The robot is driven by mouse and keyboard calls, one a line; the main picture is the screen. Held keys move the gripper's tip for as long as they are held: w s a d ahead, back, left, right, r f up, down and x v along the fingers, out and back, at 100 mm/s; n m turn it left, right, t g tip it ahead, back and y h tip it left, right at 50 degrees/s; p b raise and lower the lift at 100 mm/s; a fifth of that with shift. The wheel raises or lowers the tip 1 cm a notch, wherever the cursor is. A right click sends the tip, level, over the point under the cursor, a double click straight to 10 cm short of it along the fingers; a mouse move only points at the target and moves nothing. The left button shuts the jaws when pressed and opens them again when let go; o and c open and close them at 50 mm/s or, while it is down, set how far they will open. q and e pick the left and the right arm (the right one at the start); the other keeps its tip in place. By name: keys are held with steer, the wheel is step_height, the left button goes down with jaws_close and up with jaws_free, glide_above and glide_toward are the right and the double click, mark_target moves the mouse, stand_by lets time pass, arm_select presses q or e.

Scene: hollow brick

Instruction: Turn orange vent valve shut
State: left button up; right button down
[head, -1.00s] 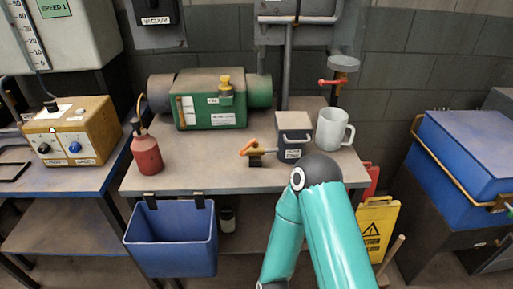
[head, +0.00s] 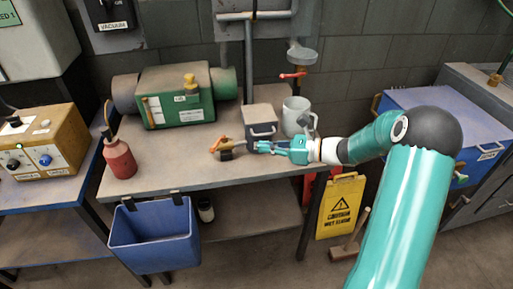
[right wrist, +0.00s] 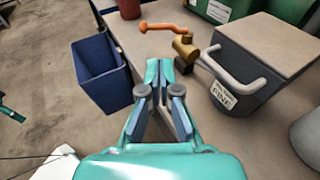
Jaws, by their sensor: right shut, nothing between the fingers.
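The orange vent valve (head: 217,145) is a brass body with an orange lever, at the front middle of the workbench. In the right wrist view its lever (right wrist: 165,28) runs left from the brass body (right wrist: 186,46) and lies beyond the fingertips. My right gripper (head: 260,147) comes in from the right, low over the bench, with its fingertips toward the valve. In the right wrist view its fingers (right wrist: 160,68) are shut and empty, apart from the valve. My left gripper is not in view.
A grey box with a handle (head: 261,122) stands just behind the right gripper, with a white mug (head: 294,115) beside it. A red bottle (head: 119,158) stands at left. A blue bin (head: 152,238) hangs on the front edge. The bench between bottle and valve is clear.

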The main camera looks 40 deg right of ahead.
mark_target(218, 142)
arm_select(q)
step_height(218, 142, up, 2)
steer(key=shift+p, duration=0.95)
arm_select(e)
steer(key=x, duration=1.2)
steer(key=shift+w+a, duration=0.15)
steer(key=shift+a, duration=0.05)
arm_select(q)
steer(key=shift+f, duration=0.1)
arm_select(e)
steer(key=shift+a+f, duration=0.1)
steer(key=shift+a, duration=0.05)
